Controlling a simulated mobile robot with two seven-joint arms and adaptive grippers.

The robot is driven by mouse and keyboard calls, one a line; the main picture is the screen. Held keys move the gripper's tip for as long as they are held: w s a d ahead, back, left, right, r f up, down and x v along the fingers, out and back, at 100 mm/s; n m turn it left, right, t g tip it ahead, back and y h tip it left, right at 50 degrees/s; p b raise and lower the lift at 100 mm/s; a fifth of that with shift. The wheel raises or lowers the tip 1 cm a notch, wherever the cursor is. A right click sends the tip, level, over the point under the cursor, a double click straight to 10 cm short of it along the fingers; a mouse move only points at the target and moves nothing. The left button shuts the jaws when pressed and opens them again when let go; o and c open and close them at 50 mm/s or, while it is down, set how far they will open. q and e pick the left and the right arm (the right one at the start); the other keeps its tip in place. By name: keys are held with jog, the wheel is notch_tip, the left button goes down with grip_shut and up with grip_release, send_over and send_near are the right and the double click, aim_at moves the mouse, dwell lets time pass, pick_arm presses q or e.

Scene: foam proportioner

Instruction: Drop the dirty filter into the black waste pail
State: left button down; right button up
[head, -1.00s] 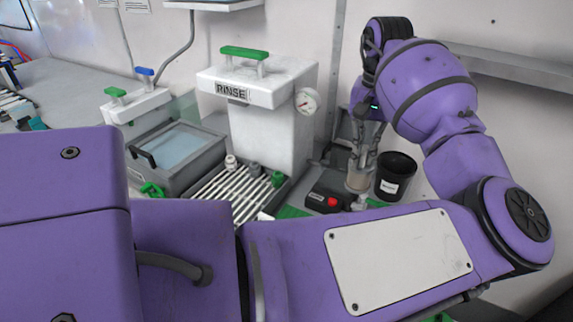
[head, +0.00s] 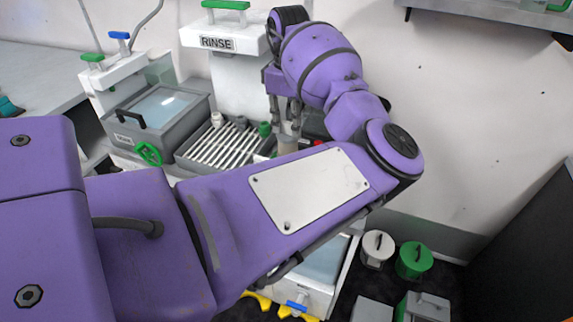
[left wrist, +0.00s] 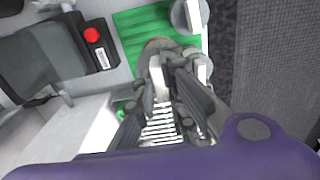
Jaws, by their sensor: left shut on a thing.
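My left gripper (head: 291,122) is shut on the dirty filter (head: 288,144), a beige cylinder, and holds it in front of the rinse station. The filter's lower end is hidden by my arm in the head view. In the left wrist view the gripper (left wrist: 168,85) points down over the bench, and part of a brownish round shape, likely the filter (left wrist: 157,44), shows at its fingers. The black waste pail cannot be made out now; my left forearm covers much of the bench's right side. My right gripper is not in view.
The rinse station (head: 238,75) stands behind the gripper, with a slatted rack (head: 222,145) and a grey basin (head: 160,112) to the left. A red-button box (left wrist: 96,45) and green mat (left wrist: 136,28) are close by. White (head: 377,248) and green (head: 413,260) lidded pails stand on the floor.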

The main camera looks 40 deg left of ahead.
aim_at(287, 135)
pick_arm(q)
jog(key=f, duration=0.4)
jog(key=shift+s, duration=0.25)
jog(key=shift+f, duration=2.05)
jog(key=shift+f, duration=0.2)
jog(key=c, duration=1.8)
grip_release()
